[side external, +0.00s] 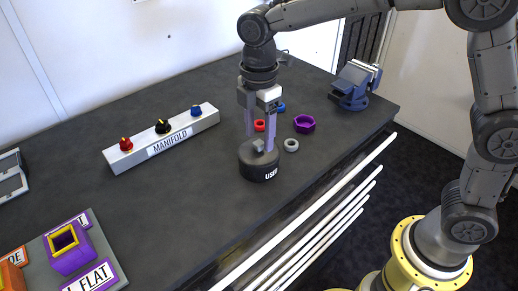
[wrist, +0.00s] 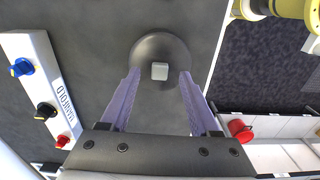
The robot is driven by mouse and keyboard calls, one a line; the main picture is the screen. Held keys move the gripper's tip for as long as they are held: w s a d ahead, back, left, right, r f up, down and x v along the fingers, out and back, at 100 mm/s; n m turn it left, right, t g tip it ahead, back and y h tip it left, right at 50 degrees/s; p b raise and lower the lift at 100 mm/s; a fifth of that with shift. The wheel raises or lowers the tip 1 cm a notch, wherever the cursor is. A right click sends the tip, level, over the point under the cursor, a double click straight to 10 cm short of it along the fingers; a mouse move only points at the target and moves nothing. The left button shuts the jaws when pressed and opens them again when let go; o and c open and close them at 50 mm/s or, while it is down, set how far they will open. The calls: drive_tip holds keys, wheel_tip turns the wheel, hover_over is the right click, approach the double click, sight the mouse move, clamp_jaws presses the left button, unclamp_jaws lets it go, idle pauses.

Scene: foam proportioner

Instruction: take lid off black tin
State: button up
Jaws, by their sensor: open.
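The black tin (side external: 259,172) stands on the dark bench with its lid on and a white label reading "USED" on its side. A grey square knob (side external: 258,146) sits in the middle of the lid. In the wrist view the round black lid (wrist: 160,48) and its grey knob (wrist: 160,71) show from above. My gripper (side external: 259,142) is over the tin with its purple fingers pointing down. In the wrist view the gripper (wrist: 157,74) is open, with one finger on each side of the knob and gaps between them.
A white manifold block (side external: 163,139) with red, black and blue knobs lies left of the tin. A grey ring (side external: 291,145), a purple nut (side external: 304,124) and a red ring (side external: 260,126) lie close behind and right. A blue vise (side external: 355,86) stands at the far corner.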

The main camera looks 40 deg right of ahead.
drive_tip(key=shift+f, duration=0.8)
clamp_jaws()
drive_tip(key=shift+r, duration=0.1)
